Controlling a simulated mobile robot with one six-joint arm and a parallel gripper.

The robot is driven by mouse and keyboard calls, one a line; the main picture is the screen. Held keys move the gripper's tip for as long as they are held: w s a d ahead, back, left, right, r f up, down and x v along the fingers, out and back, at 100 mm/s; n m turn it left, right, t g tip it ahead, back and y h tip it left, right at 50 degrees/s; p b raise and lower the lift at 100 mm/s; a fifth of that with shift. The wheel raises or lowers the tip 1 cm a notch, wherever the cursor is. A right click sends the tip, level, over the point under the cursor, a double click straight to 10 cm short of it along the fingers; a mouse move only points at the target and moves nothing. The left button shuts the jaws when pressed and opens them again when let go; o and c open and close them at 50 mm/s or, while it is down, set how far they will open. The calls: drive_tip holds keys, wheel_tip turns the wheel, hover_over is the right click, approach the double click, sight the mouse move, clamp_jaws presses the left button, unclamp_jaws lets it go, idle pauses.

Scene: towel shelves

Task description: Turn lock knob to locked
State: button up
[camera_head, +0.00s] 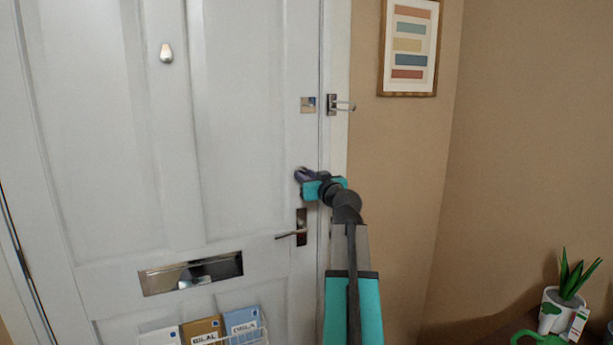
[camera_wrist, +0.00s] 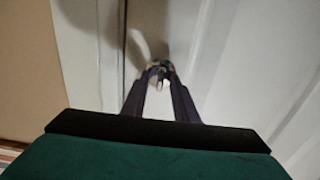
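The white door (camera_head: 250,130) is shut. My gripper (camera_head: 301,175) reaches its right side, above the lever handle, with its fingertips at the door face. In the wrist view the two dark fingers of my gripper (camera_wrist: 161,67) close in on a small shiny piece, which I take to be the lock knob (camera_wrist: 160,63). The fingers look closed around it, and they hide most of it. In the head view the knob is hidden behind my gripper. Whether the knob stands at locked or unlocked cannot be read.
Below my gripper is the lever handle (camera_head: 293,235). Above it are a metal plate (camera_head: 307,104) and a door guard (camera_head: 340,104) on the frame. A mail slot (camera_head: 192,273) and a brochure rack (camera_head: 248,337) are lower. A potted plant (camera_head: 563,300) stands at right.

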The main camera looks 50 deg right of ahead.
drive_tip(key=shift+c, duration=0.6)
clamp_jaws()
drive_tip(key=shift+m, duration=0.5)
drive_tip(key=m+p, duration=0.3)
drive_tip(key=m, duration=1.4)
drive_tip(key=shift+d+f, duration=0.1)
drive_tip(key=shift+d, duration=0.05)
